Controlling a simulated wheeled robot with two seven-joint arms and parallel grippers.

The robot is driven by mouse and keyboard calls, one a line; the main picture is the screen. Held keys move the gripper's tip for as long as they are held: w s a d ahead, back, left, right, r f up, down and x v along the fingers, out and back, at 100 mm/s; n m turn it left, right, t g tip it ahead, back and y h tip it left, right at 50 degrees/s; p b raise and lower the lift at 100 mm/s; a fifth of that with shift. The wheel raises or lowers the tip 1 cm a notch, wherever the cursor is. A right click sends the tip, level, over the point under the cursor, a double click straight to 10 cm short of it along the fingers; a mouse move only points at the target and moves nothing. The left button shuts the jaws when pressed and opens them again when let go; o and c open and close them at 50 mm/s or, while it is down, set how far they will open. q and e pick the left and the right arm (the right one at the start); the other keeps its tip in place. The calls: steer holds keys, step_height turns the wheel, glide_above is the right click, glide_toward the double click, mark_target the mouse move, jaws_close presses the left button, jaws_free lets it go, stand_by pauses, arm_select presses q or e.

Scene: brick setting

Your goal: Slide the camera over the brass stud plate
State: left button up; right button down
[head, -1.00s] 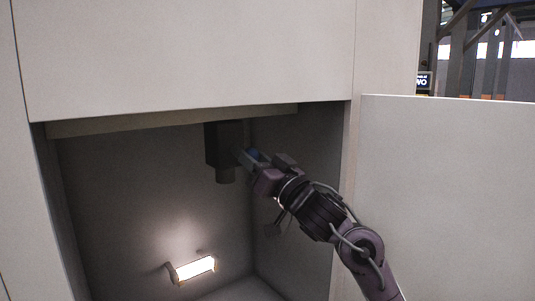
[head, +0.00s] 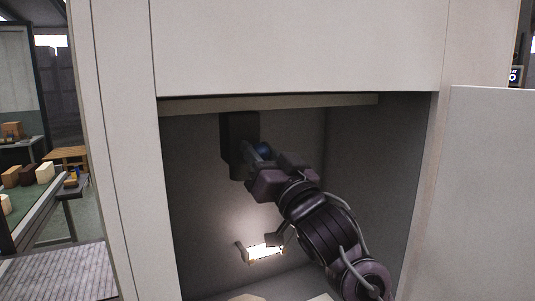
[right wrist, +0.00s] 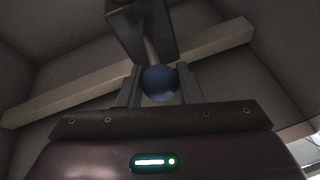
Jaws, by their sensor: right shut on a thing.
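The camera (head: 238,145) is a dark box high inside the recess, hanging below the pale beam and seen against the back wall. It also shows in the right wrist view (right wrist: 142,28), with a short rod leading to a blue ball (right wrist: 159,84). My right gripper (right wrist: 160,76) is shut on this blue ball, with one finger on each side. In the head view my right gripper (head: 262,158) reaches in from the lower right and covers the camera's lower right part. I cannot make out the brass stud plate. My left gripper is not in view.
The recess has a pale beam (head: 300,104) along its top edge and a lit lamp (head: 264,252) low at the back. A pale door panel (head: 495,190) stands at the right. A bench with several blocks (head: 28,174) lies outside at the left.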

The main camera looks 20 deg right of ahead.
steer(key=c, duration=1.3)
jaws_free()
steer(key=shift+a, duration=0.2)
steer(key=shift+o, duration=1.2)
steer(key=shift+a, duration=0.2)
steer(key=shift+d, duration=0.1)
steer(key=shift+s+d+f, duration=0.1)
steer(key=shift+s+f, duration=0.05)
steer(key=b+v, duration=0.2)
steer(key=v, duration=0.5)
steer(key=shift+s+b, duration=0.15)
steer(key=shift+b, duration=0.15)
